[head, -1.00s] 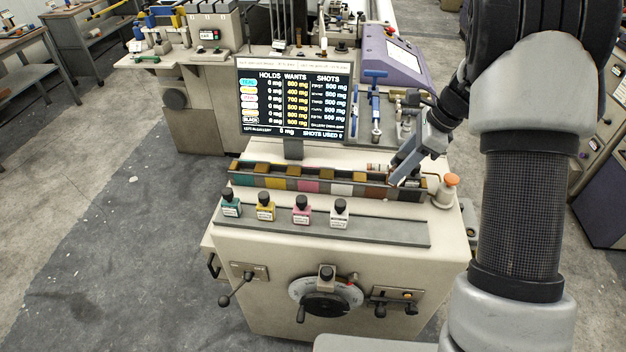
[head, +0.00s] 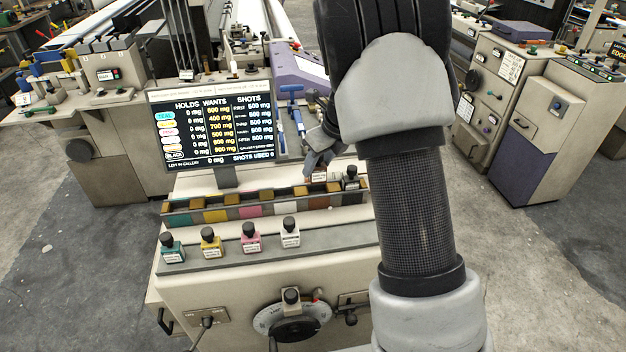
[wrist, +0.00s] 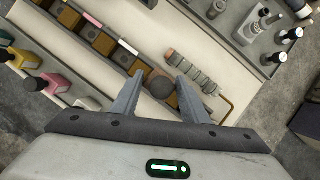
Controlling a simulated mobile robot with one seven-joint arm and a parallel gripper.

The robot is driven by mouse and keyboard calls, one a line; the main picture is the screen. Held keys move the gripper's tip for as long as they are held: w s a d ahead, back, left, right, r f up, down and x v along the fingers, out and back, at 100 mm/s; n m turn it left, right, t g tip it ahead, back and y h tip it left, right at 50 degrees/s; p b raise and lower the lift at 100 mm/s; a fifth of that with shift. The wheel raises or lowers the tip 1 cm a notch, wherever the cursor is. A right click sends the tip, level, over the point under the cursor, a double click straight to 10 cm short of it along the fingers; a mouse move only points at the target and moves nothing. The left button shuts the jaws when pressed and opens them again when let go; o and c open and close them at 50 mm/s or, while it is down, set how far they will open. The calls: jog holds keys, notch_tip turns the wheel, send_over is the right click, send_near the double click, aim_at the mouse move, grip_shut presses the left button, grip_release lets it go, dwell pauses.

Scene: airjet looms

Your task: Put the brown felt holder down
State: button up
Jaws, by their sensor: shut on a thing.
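The brown felt holder (wrist: 160,87) shows as a round dark top between the two fingers in the wrist view. My gripper (wrist: 160,84) is shut on it. In the head view my gripper (head: 318,158) is low over the right part of the long tray (head: 243,211). A small pale label with brownish marks (head: 319,177), apparently the holder's, shows just under the fingers, near the brown section (head: 318,200). Its lower end is hidden, so I cannot tell whether it touches the tray.
A dark-capped bottle (head: 351,178) stands right of my gripper. Teal (head: 171,249), yellow (head: 210,243), pink (head: 250,237) and white (head: 290,232) bottles stand on the front ledge. A screen (head: 212,130) rises behind the tray. A jointed fitting (wrist: 192,72) lies near the right finger.

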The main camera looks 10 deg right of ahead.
aim_at(318, 180)
jog(key=shift+f+b, duration=0.3)
jog(key=shift+f, duration=1.95)
jog(key=shift+f, duration=0.55)
